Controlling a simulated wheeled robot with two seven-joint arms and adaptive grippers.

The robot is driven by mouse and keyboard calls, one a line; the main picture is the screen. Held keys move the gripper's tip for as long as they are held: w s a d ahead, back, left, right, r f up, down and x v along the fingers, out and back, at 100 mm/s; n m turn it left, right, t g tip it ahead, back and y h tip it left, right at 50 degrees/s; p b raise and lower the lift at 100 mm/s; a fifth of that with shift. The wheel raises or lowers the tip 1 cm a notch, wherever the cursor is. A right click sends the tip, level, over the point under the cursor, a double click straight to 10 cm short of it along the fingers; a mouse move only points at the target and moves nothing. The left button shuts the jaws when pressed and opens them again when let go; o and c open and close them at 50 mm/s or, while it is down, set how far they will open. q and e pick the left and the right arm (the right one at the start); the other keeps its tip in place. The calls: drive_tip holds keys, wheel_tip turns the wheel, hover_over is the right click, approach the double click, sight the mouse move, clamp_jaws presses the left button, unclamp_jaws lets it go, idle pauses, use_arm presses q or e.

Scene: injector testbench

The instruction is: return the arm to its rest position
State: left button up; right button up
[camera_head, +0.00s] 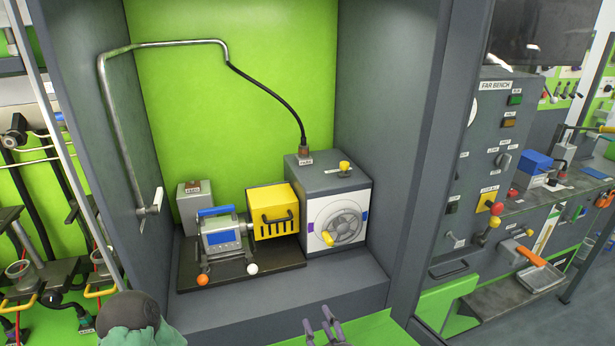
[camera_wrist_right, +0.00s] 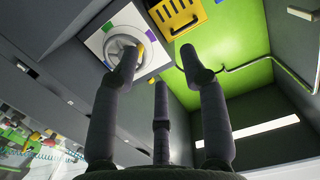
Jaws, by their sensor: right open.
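My right gripper (camera_head: 323,322) shows at the bottom edge of the head view, in front of the test cabinet, with only its fingers in sight. In the right wrist view my right gripper (camera_wrist_right: 158,66) has its three dark fingers spread apart. Nothing is between them, so it is open and empty. The fingers are clear of the bench parts behind them. My left gripper's fingers are not in view.
The cabinet holds a grey box with a handwheel (camera_head: 342,224), a yellow guard (camera_head: 272,208) and a blue-handled device (camera_head: 222,238). A bent metal pipe (camera_head: 118,120) stands at left. A control bench (camera_head: 482,150) with an orange-handled lever (camera_head: 531,256) is at right.

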drive_tip(key=s+d+f+m+g+h, duration=0.15)
drive_tip(key=f+g, duration=0.25)
drive_tip(key=f, duration=0.7)
drive_tip(key=w+d+f+m+g, duration=0.1)
drive_tip(key=d+f+g, duration=0.25)
drive_tip(key=f, duration=0.65)
drive_tip(key=s+d+f+m+g+p, duration=0.1)
drive_tip(key=s+f+m+g, duration=0.2)
drive_tip(key=s+f+g, duration=0.5)
drive_tip(key=s+f, duration=0.6)
drive_tip(key=f, duration=0.3)
drive_tip(key=shift+s+d+f, duration=0.3)
drive_tip(key=shift+d+f, duration=0.05)
drive_tip(key=shift+f, duration=0.05)
